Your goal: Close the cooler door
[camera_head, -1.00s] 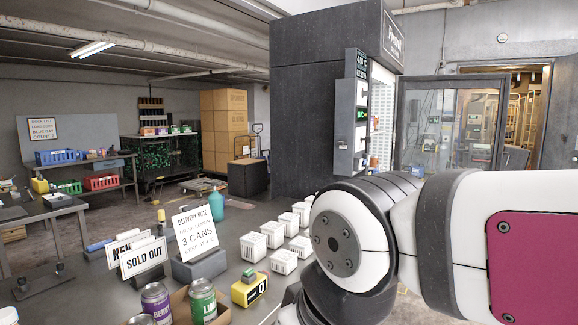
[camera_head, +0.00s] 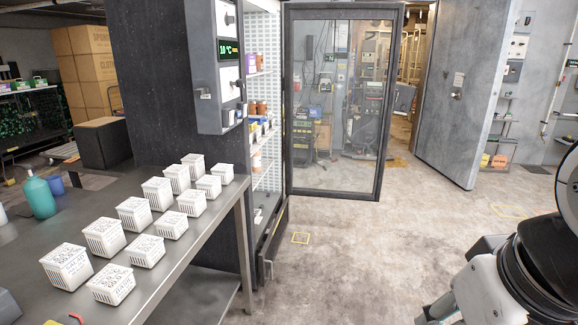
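The cooler (camera_head: 150,90) is a tall dark cabinet left of centre in the head view. Its front opening faces right and shows lit white shelves (camera_head: 262,90) with several jars and cans. The cooler door (camera_head: 340,110) is a glass panel in a dark frame. It stands wide open, swung out to the right of the opening. Part of my arm (camera_head: 525,265) shows at the lower right, well apart from the door. My gripper is not in view.
A metal table (camera_head: 190,262) with several white baskets (camera_head: 130,213) and a teal bottle (camera_head: 40,197) fills the lower left. A control panel (camera_head: 228,65) juts from the cooler's front corner. Concrete floor (camera_head: 350,255) is clear before the door. A grey door (camera_head: 465,90) stands behind, right.

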